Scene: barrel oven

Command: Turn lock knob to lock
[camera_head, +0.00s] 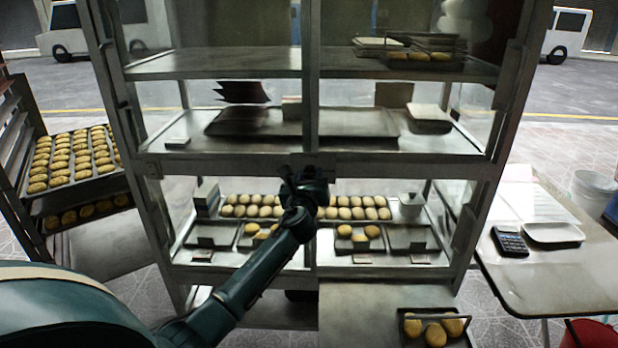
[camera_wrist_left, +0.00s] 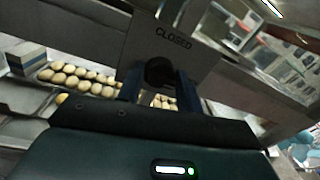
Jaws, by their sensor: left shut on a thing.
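The lock knob (camera_wrist_left: 160,72) is a dark round knob on the cabinet's metal frame, under a plate marked "CLOSED" (camera_wrist_left: 173,38) in the left wrist view. My left gripper (camera_wrist_left: 160,88) is shut on the knob, with one finger on each side of it. In the head view my left gripper (camera_head: 308,182) is at the middle of the cabinet front, where the door frames meet, and it hides the knob there. The knob's exact turn angle is hard to tell. My right gripper is in neither view.
The glass display cabinet (camera_head: 400,168) holds trays of buns on its lower shelf (camera_head: 250,206). A bun rack (camera_head: 75,165) stands at the left. A table (camera_head: 560,275) with a calculator (camera_head: 509,241) stands at the right.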

